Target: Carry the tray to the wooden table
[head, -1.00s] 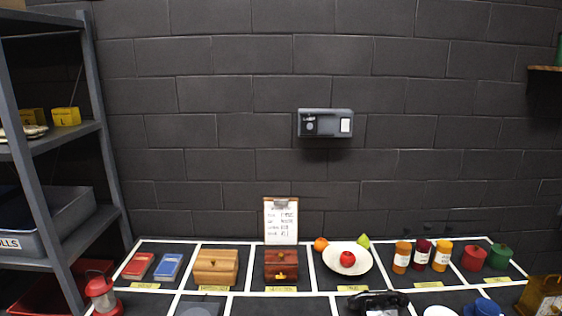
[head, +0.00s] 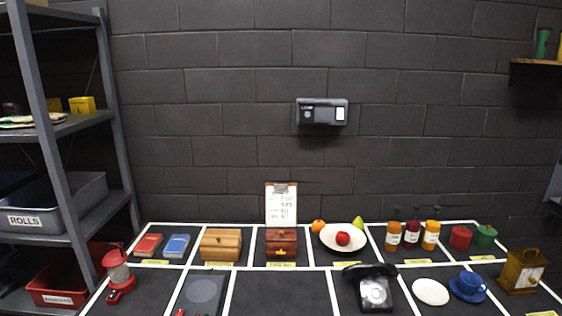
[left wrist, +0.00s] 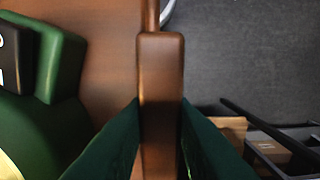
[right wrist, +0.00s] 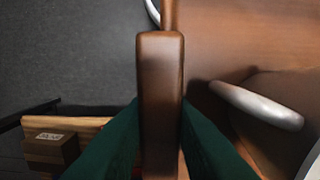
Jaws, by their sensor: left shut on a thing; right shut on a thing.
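The brown tray shows only in part in the wrist views. In the left wrist view my left gripper (left wrist: 160,125) is shut on a brown tray handle (left wrist: 160,60), with the brown tray surface (left wrist: 108,40) to the left of it. In the right wrist view my right gripper (right wrist: 160,125) is shut on the other handle (right wrist: 160,60), with the tray surface (right wrist: 230,45) to the right. A dark green object (left wrist: 60,60) is at the left wrist view's left side. A whitish rounded object (right wrist: 257,103) is by the tray surface in the right wrist view. Neither gripper shows in the head view.
A black sectioned table (head: 280,292) with boxes, bottles, a plate of fruit (head: 343,238) and a telephone (head: 372,288) stands ahead against a dark block wall. A grey shelf rack (head: 68,130) stands at left. Pale wood (right wrist: 75,128) shows below the tray's level in the right wrist view.

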